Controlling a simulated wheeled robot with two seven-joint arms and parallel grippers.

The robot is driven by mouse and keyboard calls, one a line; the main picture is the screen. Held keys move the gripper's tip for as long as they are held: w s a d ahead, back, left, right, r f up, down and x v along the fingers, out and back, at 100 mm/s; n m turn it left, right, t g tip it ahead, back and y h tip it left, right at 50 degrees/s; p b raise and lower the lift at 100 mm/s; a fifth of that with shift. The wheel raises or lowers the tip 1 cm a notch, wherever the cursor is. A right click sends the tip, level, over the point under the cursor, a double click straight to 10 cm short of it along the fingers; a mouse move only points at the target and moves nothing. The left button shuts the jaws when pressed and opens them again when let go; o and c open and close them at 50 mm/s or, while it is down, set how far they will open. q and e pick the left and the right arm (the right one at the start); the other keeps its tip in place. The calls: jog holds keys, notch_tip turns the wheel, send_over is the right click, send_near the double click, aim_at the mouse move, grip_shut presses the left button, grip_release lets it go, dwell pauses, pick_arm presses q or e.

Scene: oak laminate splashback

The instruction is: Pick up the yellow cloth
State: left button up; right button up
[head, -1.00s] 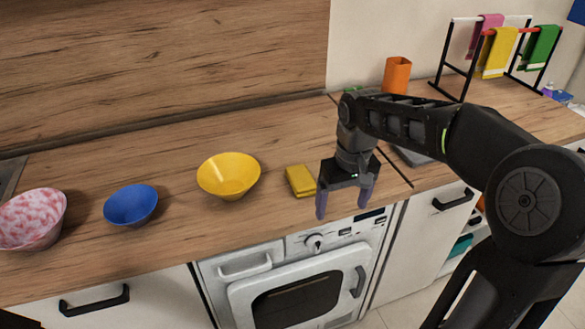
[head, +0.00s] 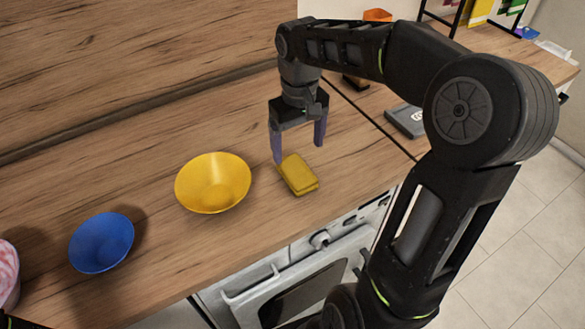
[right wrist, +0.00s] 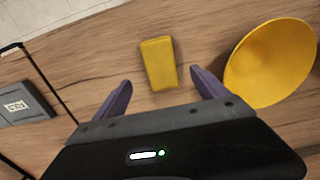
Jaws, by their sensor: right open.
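The folded yellow cloth (head: 299,175) lies flat on the wooden counter, to the right of the yellow bowl. In the right wrist view the cloth (right wrist: 159,63) lies ahead of the fingertips, roughly centred between them. My right gripper (head: 298,153) is open and empty, pointing down over the counter. In the head view its fingers are just behind the cloth, with the left fingertip close to the cloth's far-left corner. In the right wrist view my right gripper (right wrist: 160,78) shows both purple fingers apart. My left gripper is not in view.
The yellow bowl (head: 213,183) stands close to the left of the cloth. A blue bowl (head: 101,243) and a partly cut-off pink mottled bowl (head: 8,272) are farther left. A grey device (head: 405,121) lies to the right. The counter's front edge is near the cloth.

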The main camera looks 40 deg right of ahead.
aim_at(297, 170)
jog(key=shift+w+f, duration=0.1)
jog(key=shift+f, duration=1.25)
jog(key=shift+w+f+p, duration=0.1)
jog(key=shift+f+p, duration=0.7)
jog(key=shift+f, duration=1.8)
jog(key=c, duration=1.4)
jog(key=shift+r, duration=0.15)
jog(key=shift+c, duration=0.2)
notch_tip(297, 170, up, 10)
jog(key=b, duration=0.1)
